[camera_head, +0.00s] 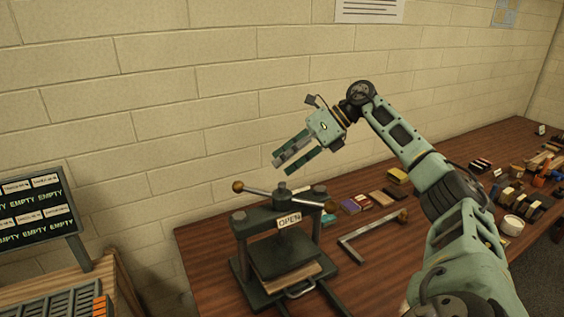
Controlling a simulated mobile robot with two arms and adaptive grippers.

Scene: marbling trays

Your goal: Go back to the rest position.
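My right gripper (283,165) is in the air in front of the brick wall, above and behind the press. Its arm comes in from the lower right and bends at an elbow near the top. My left gripper is not in view.
A dark press (243,263) with a ball-ended bar and an "OPEN" sign (289,221) stands on the wooden table (203,262). An angled metal bar (352,252) and several small blocks lie right of it. A board of "EMPTY" labels (38,238) stands at left.

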